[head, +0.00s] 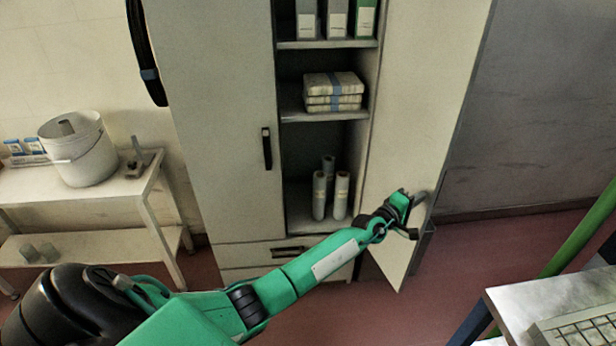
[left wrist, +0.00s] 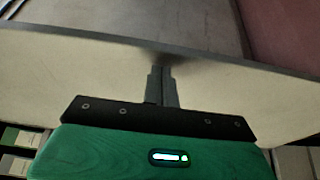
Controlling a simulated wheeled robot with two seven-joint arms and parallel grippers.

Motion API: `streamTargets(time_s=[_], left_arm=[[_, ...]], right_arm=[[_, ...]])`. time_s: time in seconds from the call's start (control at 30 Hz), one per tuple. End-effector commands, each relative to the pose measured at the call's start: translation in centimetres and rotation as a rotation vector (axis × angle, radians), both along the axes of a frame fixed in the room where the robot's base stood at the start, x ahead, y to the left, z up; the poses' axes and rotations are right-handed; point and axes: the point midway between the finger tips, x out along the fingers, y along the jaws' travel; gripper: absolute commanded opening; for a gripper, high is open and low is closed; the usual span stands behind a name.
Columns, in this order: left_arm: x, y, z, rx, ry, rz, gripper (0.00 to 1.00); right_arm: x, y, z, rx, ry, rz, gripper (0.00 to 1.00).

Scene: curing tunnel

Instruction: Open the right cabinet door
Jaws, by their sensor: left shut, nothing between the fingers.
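The right cabinet door (head: 425,90) stands swung open, and its pale inner face shows. It fills much of the left wrist view as a beige panel (left wrist: 80,65) with a dark edge. My left gripper (head: 420,197) is at the inner face of this door, near its free edge. Its fingers (left wrist: 162,85) are shut with nothing between them, their tips at or very near the panel; exact contact is unclear. The door's handle is not visible. The left cabinet door (head: 220,120) is closed, with a dark handle (head: 267,148). My right gripper is out of view.
The open cabinet shelves hold binders (head: 337,18), a folded stack (head: 333,90) and white rolls (head: 330,190). A side table (head: 110,187) with a white bucket (head: 85,150) stands left. Floor (head: 470,255) shows between door and bench.

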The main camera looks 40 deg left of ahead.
Motion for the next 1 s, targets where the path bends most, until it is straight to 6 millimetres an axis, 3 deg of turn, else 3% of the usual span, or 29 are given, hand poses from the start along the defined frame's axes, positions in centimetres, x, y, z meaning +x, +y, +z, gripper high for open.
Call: streamTargets(time_s=[0.4,0.83,1.0], left_arm=[[2.2,-1.7,0.0,0.0,0.0,0.0,0.0],[2.2,-1.7,-0.1,0.0,0.0,0.0,0.0],[2.2,-0.7,-0.2,0.001,0.001,0.0,0.0]], right_arm=[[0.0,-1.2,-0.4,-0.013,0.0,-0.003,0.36],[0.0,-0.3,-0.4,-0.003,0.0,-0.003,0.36],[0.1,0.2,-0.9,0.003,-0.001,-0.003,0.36]])
